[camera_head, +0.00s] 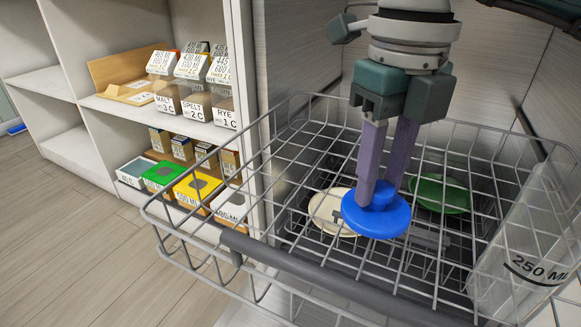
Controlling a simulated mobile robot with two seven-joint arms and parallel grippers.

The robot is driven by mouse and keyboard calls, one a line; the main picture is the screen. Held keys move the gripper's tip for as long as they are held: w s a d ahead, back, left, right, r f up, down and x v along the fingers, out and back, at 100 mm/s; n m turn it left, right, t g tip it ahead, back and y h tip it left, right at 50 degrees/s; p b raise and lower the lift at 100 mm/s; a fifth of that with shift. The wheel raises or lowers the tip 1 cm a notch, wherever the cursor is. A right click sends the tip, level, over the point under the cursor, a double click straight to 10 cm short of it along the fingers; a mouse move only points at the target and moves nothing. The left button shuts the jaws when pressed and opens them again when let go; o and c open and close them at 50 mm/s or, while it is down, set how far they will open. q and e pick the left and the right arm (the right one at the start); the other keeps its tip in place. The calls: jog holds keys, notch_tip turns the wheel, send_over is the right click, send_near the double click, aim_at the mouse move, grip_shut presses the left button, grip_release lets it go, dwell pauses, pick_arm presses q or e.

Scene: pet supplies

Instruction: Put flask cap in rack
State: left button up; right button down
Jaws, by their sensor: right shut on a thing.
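My right gripper (377,188) comes down from the top and is shut on the knob of a blue flask cap (378,222). The cap is a flat round disc, held roughly level over the middle of the grey wire rack (262,243). I cannot tell whether the cap touches the wires below it. A cream cap (327,212) lies in the rack just left of the blue one and is partly covered by it. A green cap (442,193) lies in the rack to the right, behind the gripper fingers. My left gripper is not in view.
A clear 250 ML container (520,248) stands at the right side of the rack. Metal walls close in the rack's back and sides. A white shelf (100,103) on the left holds labelled grain containers (193,90) and several colored boxes (192,190). The wooden floor (85,245) at left is clear.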

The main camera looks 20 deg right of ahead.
notch_tip(320, 180, down, 7)
jog(key=b, duration=0.3)
jog(key=shift+r, duration=0.1)
jog(key=c, duration=0.5)
grip_release()
